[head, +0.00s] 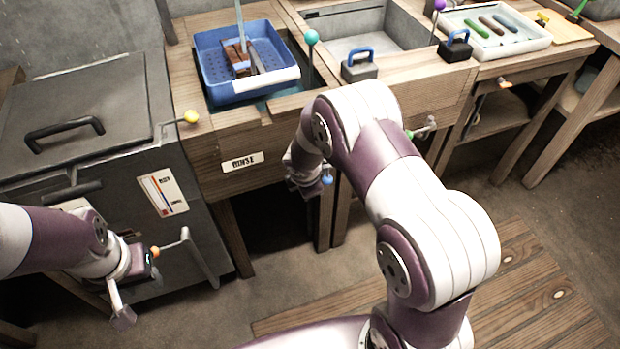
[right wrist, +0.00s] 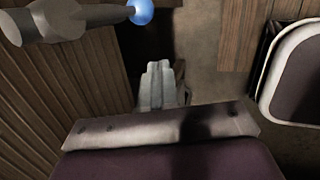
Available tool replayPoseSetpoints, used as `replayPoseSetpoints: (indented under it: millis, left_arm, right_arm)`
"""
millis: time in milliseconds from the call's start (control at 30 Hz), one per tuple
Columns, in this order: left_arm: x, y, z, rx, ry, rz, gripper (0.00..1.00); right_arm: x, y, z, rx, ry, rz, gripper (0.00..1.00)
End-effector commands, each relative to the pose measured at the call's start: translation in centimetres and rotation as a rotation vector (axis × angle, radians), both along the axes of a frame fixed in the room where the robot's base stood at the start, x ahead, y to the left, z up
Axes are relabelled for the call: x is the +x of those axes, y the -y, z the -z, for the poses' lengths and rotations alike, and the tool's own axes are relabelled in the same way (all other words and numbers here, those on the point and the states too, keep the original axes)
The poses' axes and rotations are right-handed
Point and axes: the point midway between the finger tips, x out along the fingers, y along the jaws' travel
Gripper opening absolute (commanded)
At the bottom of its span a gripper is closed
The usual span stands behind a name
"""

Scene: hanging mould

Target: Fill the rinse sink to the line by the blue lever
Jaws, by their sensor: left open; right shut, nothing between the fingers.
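The rinse sink is a wooden trough (head: 215,150) marked RINSE, left of centre in the head view. A blue basket (head: 213,85) stands over it and hides most of its inside; a strip of dark teal shows beside the basket. I cannot make out a fill line or the water level. The blue lever's round knob (head: 327,180) is below the sink's front; it also shows at the top of the right wrist view (right wrist: 141,11), on a grey arm. My right gripper (right wrist: 158,68) is shut and empty, apart from the knob. My left gripper (head: 130,292) is open, low at left.
A dark lidded cabinet (head: 80,85) with a yellow-knobbed lever (head: 190,117) stands at left. A second basin (head: 370,35), a grey block with a blue handle (head: 360,65) and a white tray (head: 500,30) are to the right. An orange knob (head: 154,252) is near my left gripper.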

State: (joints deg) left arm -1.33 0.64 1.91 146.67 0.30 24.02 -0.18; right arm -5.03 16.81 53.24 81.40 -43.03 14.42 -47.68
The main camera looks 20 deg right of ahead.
Motion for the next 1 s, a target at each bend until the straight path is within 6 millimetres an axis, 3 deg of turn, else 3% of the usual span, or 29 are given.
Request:
replayPoseSetpoints:
  millis: [200, 400, 600, 1000]
  left_arm:
    - [0.0, 0.0, -0.6, 0.000, 0.000, 0.000, 0.43]
    - [0.0, 0.0, -1.0, 0.000, 0.000, 0.000, 0.43]
    - [0.0, 0.0, -1.1, 0.000, 0.000, 0.000, 0.43]
    - [0.0, 0.0, -1.1, 0.000, 0.000, 0.000, 0.43]
  right_arm:
    - [-1.8, -4.5, -2.8, 0.001, 0.001, -0.005, 0.00]
    - [-2.9, -7.2, -4.3, -0.001, 0.001, -0.003, 0.00]
    - [-3.4, -8.2, -4.8, 0.000, 0.000, 0.000, 0.00]
    - [-3.4, -8.2, -4.8, 0.000, 0.000, 0.000, 0.00]
